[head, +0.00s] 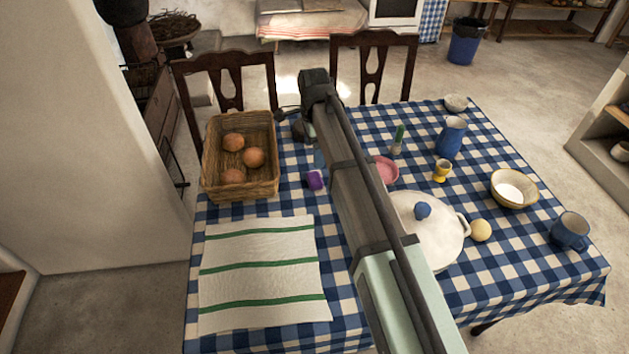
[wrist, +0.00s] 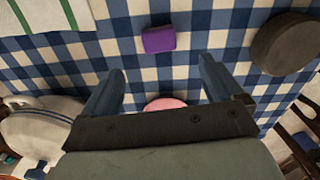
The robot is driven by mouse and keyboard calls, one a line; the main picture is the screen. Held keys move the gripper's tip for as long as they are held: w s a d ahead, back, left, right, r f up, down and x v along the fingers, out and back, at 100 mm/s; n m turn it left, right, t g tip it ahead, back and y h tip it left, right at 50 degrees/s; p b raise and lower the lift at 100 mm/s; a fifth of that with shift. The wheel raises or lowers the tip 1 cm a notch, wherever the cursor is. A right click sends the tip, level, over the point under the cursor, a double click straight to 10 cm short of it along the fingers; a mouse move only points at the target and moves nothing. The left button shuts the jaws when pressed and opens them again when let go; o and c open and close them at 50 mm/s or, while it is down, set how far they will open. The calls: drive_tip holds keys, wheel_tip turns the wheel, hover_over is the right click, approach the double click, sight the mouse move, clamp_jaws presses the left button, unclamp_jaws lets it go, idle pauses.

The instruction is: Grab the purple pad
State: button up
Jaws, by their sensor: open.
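The purple pad (head: 315,180) lies on the blue checked tablecloth, just right of the wicker basket and left of my arm in the head view. In the wrist view the purple pad (wrist: 158,39) is a small block, fully in sight, just beyond the fingertips and roughly centred between them. My gripper (wrist: 161,68) is open and empty above the table, with its two blue-grey fingers spread wide. The pad appears apart from both fingers. In the head view my arm hides most of the gripper.
A dark round object (wrist: 288,43) lies right of the pad in the wrist view. The basket (head: 211,177) holds several brown round items. A striped cloth (head: 262,255), a pink dish (head: 386,170) and a white lidded pot (head: 440,238) stand around. Checked cloth around the pad is bare.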

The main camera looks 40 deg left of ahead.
sight(315, 177)
drive_tip(key=shift+d+f, duration=0.1)
drive_tip(key=shift+f, duration=5.7)
drive_tip(key=c, duration=1.1)
drive_tip(key=shift+r, duration=0.1)
